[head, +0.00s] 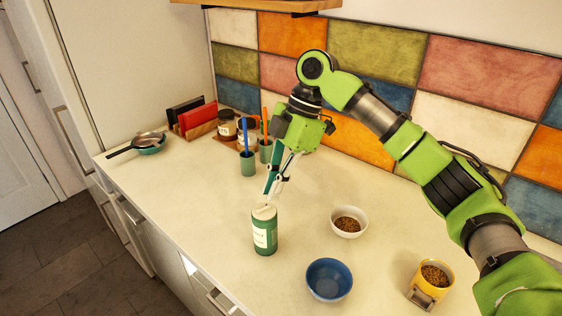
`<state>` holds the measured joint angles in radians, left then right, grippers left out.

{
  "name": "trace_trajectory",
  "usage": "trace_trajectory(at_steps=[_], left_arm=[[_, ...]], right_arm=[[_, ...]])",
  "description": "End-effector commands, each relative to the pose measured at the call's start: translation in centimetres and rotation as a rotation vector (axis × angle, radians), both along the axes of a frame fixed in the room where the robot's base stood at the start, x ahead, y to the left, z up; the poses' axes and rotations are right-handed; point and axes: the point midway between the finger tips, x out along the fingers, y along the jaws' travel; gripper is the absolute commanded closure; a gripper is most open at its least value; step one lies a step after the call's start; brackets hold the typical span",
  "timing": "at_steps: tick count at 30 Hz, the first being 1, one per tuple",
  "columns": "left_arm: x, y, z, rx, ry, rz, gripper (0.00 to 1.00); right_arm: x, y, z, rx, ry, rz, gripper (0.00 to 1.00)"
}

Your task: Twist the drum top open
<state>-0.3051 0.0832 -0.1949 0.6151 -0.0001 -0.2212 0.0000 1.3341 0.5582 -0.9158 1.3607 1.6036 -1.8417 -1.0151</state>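The drum (265,238) is a green canister with a pale label, standing upright on the counter. Its cream top (264,212) is on it. My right gripper (271,193) points down just above and behind the top, with its fingertips close to the top's far edge. From this angle I cannot tell whether the fingers touch the top or how far apart they are. My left gripper is not in view.
A white bowl of brown bits (348,222), a blue bowl (329,280) and a yellow container (431,285) stand to the right. Green cups (248,163), jars (227,125) and a pan (149,143) are further back. Counter left of the drum is clear.

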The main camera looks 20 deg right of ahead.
Motion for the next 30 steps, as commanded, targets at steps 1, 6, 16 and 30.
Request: trace_trajectory(at_steps=[1,6,16,30], left_arm=[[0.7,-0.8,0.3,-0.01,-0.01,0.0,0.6],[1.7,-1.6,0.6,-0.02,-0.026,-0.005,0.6],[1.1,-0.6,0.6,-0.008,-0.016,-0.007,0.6],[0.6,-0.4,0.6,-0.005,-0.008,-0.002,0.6]], right_arm=[[-0.2,0.3,-0.7,-0.001,0.001,0.002,0.92],[-0.3,1.0,-2.3,0.0,0.0,0.0,0.92],[-0.3,1.2,-3.0,0.0,0.0,0.0,0.92],[-0.3,1.3,-3.0,0.0,0.0,0.0,1.0]])
